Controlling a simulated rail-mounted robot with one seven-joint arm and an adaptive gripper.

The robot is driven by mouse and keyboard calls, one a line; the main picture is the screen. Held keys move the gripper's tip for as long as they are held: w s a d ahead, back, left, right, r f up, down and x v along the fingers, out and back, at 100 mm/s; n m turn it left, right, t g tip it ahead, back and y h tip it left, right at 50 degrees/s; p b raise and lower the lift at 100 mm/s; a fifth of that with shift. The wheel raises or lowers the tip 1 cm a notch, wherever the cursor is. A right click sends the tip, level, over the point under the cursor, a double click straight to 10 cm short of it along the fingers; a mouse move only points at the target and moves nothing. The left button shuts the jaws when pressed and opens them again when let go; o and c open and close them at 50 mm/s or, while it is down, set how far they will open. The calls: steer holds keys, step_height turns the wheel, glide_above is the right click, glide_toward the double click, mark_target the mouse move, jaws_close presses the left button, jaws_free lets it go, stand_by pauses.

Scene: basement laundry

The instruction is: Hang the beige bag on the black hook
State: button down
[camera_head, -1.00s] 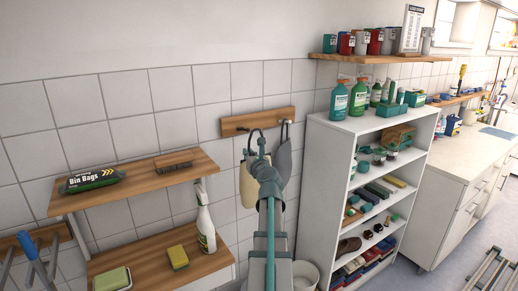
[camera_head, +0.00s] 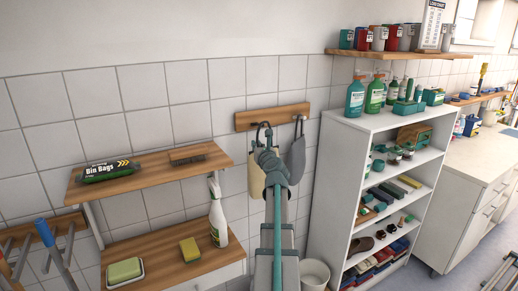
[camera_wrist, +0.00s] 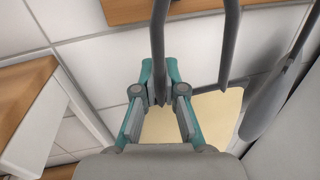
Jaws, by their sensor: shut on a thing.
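The beige bag (camera_head: 256,176) hangs below my gripper (camera_head: 267,160), in front of the tiled wall. Its dark handle loop (camera_head: 264,126) rises to the wooden hook board (camera_head: 285,114). In the wrist view my gripper (camera_wrist: 160,88) is shut on one side of the grey handle (camera_wrist: 158,35). The handle's other side (camera_wrist: 229,45) stands free to the right, and the beige bag (camera_wrist: 195,118) shows behind the fingers. The black hook cannot be told apart from the handle loop in the head view, so I cannot tell whether they touch.
A grey item (camera_head: 297,158) hangs at the board's right, close beside the bag; it also shows in the wrist view (camera_wrist: 265,105). A white shelf unit (camera_head: 337,165) stands right. Wooden shelves (camera_head: 140,180) with bin bags (camera_head: 107,170) and a spray bottle (camera_head: 217,218) are left.

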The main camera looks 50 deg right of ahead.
steer(key=shift+w+d+f+b, duration=0.15)
steer(key=shift+w+d, duration=0.25)
steer(key=shift+w, duration=0.4)
steer(key=shift+w+d+f+b, duration=0.15)
steer(key=shift+w+d, duration=0.25)
steer(key=shift+w, duration=0.45)
steer(key=shift+w+d+f, duration=0.25)
steer(key=shift+w+d, duration=0.15)
steer(key=shift+w, duration=0.4)
steer(key=c, duration=1.2)
jaws_free()
steer(key=shift+s+a+f, duration=0.1)
steer(key=v, duration=1.1)
steer(key=shift+s+a, duration=0.15)
steer(key=shift+s, duration=0.2)
